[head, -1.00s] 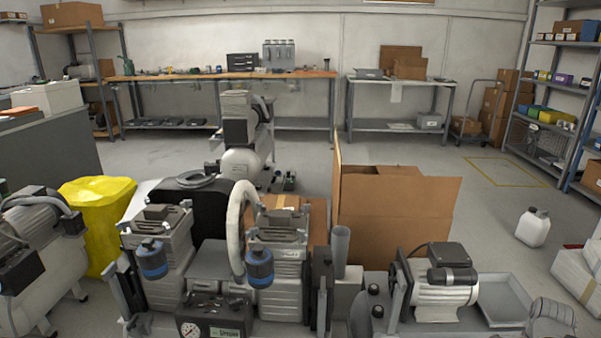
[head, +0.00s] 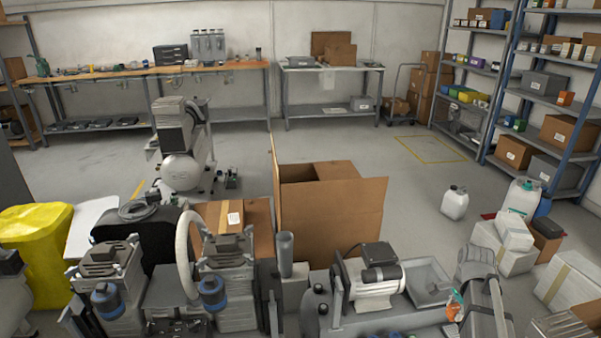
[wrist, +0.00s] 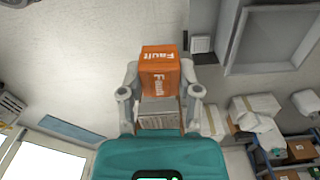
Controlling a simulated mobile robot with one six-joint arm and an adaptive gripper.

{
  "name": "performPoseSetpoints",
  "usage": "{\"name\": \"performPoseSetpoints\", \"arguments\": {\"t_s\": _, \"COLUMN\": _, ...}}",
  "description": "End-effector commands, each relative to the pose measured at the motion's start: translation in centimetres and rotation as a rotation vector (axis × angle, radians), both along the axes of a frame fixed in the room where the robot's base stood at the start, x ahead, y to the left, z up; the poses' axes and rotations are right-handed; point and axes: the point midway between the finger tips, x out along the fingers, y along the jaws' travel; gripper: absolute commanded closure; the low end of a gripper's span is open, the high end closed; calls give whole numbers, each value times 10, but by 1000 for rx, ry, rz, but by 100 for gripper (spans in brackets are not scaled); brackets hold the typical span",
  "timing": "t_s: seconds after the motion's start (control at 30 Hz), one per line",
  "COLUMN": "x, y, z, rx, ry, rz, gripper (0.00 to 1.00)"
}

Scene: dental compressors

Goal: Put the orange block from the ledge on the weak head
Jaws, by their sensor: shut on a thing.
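In the head view the orange block (head: 454,309) is a small orange patch at the lower right, beside my arm and partly hidden. A twin-head compressor stands at the lower left, with a left head (head: 104,262) and a right head (head: 228,250), each with a blue-banded filter. I cannot tell which head is the weak one. The block is well to the right of both heads.
A grey motor unit (head: 371,280) and an upright grey tube (head: 285,252) stand between the block and the twin heads. A curved white hose (head: 184,240) rises between the heads. An open cardboard box (head: 335,222) stands behind. White boxes (head: 502,248) lie at right.

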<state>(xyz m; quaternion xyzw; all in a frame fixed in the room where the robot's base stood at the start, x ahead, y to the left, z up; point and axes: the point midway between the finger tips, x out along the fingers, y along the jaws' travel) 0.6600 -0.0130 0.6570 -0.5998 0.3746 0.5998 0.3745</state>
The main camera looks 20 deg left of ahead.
Motion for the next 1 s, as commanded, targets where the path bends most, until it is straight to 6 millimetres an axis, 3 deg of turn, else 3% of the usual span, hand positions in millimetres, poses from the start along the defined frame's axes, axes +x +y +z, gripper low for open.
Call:
{"name": "performPoseSetpoints", "arguments": {"t_s": 0.03, "x": 0, "y": 0, "z": 18, "rx": 0, "ry": 0, "rz": 0, "gripper": 88}}
{"name": "performPoseSetpoints", "arguments": {"t_s": 1.0, "x": 0, "y": 0, "z": 181, "rx": 0, "ry": 0, "rz": 0, "gripper": 88}}
